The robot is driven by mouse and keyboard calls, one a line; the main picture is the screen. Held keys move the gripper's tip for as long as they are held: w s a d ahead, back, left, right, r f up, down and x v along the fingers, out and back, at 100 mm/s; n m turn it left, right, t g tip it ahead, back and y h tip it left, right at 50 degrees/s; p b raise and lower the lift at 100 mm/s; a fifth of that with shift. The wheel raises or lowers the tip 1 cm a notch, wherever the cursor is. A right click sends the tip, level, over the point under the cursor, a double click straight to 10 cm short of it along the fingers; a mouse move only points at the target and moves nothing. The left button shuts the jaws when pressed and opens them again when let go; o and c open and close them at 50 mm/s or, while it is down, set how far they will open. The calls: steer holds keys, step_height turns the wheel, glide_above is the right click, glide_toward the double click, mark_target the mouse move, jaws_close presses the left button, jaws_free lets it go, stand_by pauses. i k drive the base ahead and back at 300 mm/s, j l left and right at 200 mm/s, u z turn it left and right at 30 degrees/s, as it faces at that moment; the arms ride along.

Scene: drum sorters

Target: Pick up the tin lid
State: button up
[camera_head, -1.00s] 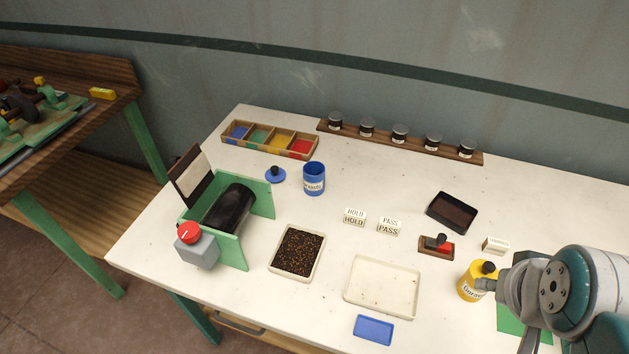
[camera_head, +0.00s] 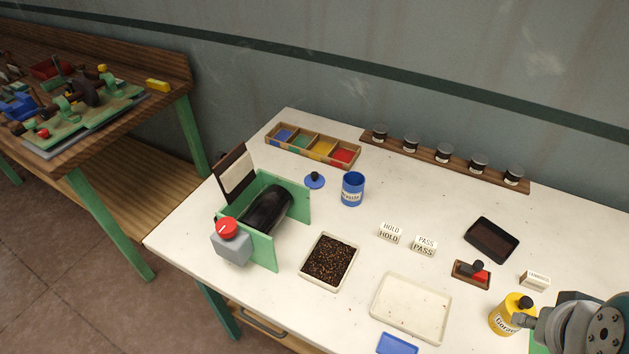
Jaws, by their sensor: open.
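The tin lid (camera_head: 315,181), a flat blue disc with a black knob, lies on the white bench top. It is just left of the open blue tin (camera_head: 352,189), which stands upright with a label on its front; lid and tin are apart. My gripper (camera_head: 522,320) shows only in part at the lower right edge, beside the yellow bottle (camera_head: 507,314). It is open and far from the lid, across the bench. I cannot tell whether it touches the bottle.
A green drum sorter (camera_head: 263,250) with a red knob stands left of the lid. A divided colour tray (camera_head: 347,157) lies behind it. A seed tray (camera_head: 329,261), stamp blocks (camera_head: 390,233) and an empty cream tray (camera_head: 411,308) lie in front. A jar rack (camera_head: 430,153) runs along the back.

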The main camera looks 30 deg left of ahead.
mark_target(314, 180)
steer(key=j, duration=0.9)
steer(key=k+j, duration=0.15)
steer(key=j, duration=0.75)
